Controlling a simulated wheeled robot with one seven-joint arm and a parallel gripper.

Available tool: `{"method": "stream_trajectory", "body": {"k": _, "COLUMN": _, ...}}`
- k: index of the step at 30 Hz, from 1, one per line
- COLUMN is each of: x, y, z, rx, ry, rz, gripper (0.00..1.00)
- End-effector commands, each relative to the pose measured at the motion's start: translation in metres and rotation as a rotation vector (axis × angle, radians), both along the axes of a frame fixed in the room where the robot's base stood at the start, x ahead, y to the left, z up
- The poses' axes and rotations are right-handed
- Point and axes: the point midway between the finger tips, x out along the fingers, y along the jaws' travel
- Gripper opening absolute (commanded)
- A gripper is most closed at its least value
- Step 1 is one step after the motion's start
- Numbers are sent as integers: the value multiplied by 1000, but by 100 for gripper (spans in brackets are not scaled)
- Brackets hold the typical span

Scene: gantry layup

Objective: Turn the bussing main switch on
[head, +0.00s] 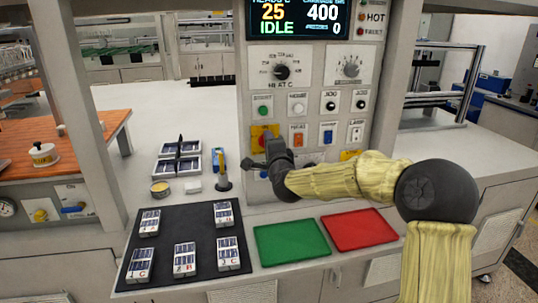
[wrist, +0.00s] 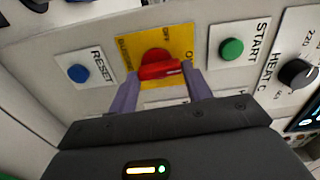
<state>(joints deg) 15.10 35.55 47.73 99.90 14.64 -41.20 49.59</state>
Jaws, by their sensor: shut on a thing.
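The bussing main switch is a red rotary handle (wrist: 160,70) on a yellow plate (wrist: 183,40) in the wrist view. The plate carries the words BUSSING and OFF and a partly cut-off label at its right edge. In the head view the switch (head: 264,138) sits low on the left of the grey panel, partly behind my arm. My gripper (wrist: 160,76) is shut on the red handle, one finger at each end of it. In the head view my gripper (head: 259,163) reaches the panel from the right. The handle lies nearly level across the wrist picture, slightly tilted.
A blue RESET button (wrist: 78,73) and a green START button (wrist: 231,48) flank the switch closely. The display (head: 299,20) reads IDLE. Below are a black mat (head: 185,245) with several cells, a green tray (head: 292,244) and a red tray (head: 358,229). A blue-and-yellow tool (head: 221,172) stands left.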

Motion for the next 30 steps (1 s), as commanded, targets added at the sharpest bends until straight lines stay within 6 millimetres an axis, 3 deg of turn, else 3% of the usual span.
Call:
{"method": "stream_trajectory", "body": {"k": 19, "x": 0, "y": -1, "z": -1, "rx": 74, "ry": 24, "rz": -1, "gripper": 26}}
{"method": "stream_trajectory", "body": {"k": 20, "x": 0, "y": -1, "z": -1, "rx": 74, "ry": 24, "rz": -1, "gripper": 51}}
{"method": "stream_trajectory", "body": {"k": 23, "x": 0, "y": -1, "z": -1, "rx": 73, "ry": 24, "rz": -1, "gripper": 71}}
{"method": "stream_trajectory", "body": {"k": 30, "x": 0, "y": 0, "z": -1, "rx": 72, "ry": 23, "rz": -1, "gripper": 71}}
